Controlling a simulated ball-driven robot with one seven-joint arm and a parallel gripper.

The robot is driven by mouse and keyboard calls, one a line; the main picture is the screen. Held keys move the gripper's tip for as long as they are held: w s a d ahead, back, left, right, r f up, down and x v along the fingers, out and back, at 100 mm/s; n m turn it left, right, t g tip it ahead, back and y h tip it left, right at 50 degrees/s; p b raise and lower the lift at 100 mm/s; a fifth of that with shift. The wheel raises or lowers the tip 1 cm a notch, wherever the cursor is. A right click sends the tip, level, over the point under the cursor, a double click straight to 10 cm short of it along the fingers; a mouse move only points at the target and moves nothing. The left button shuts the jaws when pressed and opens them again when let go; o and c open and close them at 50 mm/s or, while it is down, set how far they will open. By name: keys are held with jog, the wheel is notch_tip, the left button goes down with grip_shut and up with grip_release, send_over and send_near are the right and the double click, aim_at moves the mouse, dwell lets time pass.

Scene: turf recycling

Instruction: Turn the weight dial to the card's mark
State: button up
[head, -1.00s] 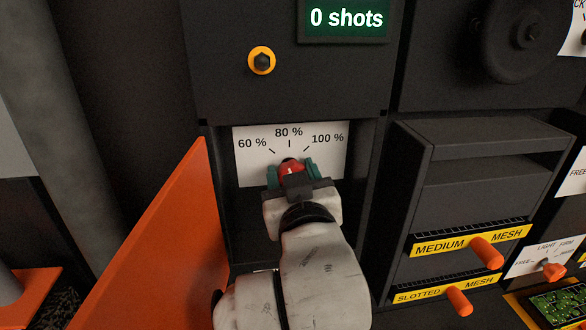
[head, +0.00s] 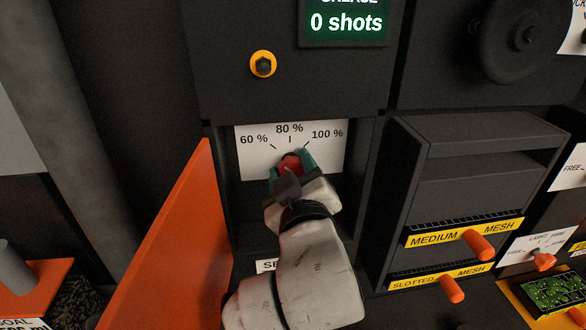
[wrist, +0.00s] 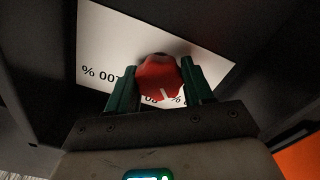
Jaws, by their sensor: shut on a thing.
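The red weight dial (head: 291,163) is in front of a white scale card (head: 252,162) marked 60 %, 80 % and 100 %. My gripper (head: 291,168) is shut on the dial, with a green fingertip on each side, tilted with the right fingertip higher. In the wrist view the dial (wrist: 160,80) sits between the green fingers, and the scale card (wrist: 200,58) appears upside down. A white line on the dial points down there, towards the partly hidden numerals. My gripper hides the pointer in the head view, so the exact reading cannot be told.
The dial is in a dark recess. An orange panel (head: 165,245) slants along the left. Orange handles (head: 478,245) of the mesh drawers stick out at the right.

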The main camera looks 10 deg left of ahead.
jog(key=shift+a+r, duration=0.1)
jog(key=shift+r, duration=0.1)
jog(key=o, duration=0.8)
jog(key=shift+o, duration=1)
jog(key=shift+f, duration=0.1)
jog(key=b+v, duration=0.2)
jog(key=v, duration=0.9)
jog(key=shift+w, duration=0.1)
